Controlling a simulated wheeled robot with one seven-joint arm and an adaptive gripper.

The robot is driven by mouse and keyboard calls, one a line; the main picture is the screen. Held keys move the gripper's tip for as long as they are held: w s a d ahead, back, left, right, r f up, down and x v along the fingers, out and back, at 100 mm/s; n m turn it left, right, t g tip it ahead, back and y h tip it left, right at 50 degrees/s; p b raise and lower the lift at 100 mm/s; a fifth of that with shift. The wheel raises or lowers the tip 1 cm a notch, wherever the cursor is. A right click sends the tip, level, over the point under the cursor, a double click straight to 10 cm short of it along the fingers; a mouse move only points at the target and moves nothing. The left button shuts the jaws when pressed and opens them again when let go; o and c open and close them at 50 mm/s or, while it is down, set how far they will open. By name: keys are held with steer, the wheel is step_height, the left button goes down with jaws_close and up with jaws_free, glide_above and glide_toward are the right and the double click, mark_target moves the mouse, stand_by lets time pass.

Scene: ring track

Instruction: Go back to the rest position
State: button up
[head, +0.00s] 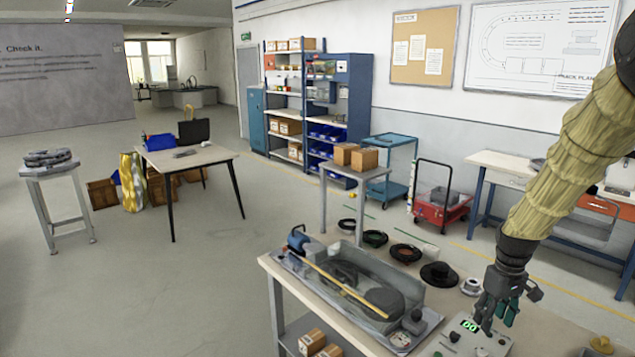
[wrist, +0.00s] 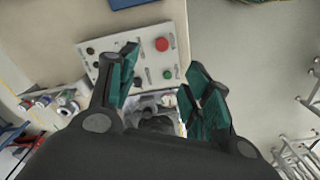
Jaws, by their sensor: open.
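My gripper (head: 497,308) hangs at the lower right of the head view, above the control box at the bench's right end. In the wrist view my gripper (wrist: 165,88) shows its green fingertips spread apart with nothing between them. The control box (head: 466,338) has a green lit display; in the wrist view the box (wrist: 135,50) shows a red button and several smaller buttons beyond the fingers. I cannot tell whether a fingertip touches the box. My arm (head: 570,150) comes down from the upper right in a tan sleeve.
The workbench (head: 440,265) carries a clear-covered ring track (head: 365,285) with a yellow stick across it. Black round parts (head: 438,275) lie behind it. A small table with cartons (head: 357,157) stands behind the bench. Open floor (head: 150,285) lies to the left.

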steer(key=s+a+f+b, duration=0.2)
steer(key=s+a+f, duration=0.15)
steer(key=f, duration=0.55)
steer(key=s+a+f+m+b, duration=0.1)
steer(key=s+a+f, duration=0.3)
steer(key=f, duration=0.5)
steer(key=s+a+f+b, duration=0.2)
steer(key=s+f, duration=0.3)
steer(key=f, duration=0.4)
steer(key=s+a+f+b, duration=0.2)
steer(key=s+f, duration=0.3)
steer(key=s, duration=0.4)
steer(key=s+a+f+m+b, duration=0.1)
steer(key=s+a+f+b, duration=0.1)
steer(key=s+a+f, duration=0.3)
steer(key=s+a+f+m+b, duration=0.1)
steer(key=s+a+f, duration=0.3)
steer(key=s, duration=0.9)
step_height(320, 180, down, 3)
steer(key=shift+s+f+b, duration=0.1)
steer(key=shift+s+b, duration=0.1)
steer(key=shift+b, duration=0.25)
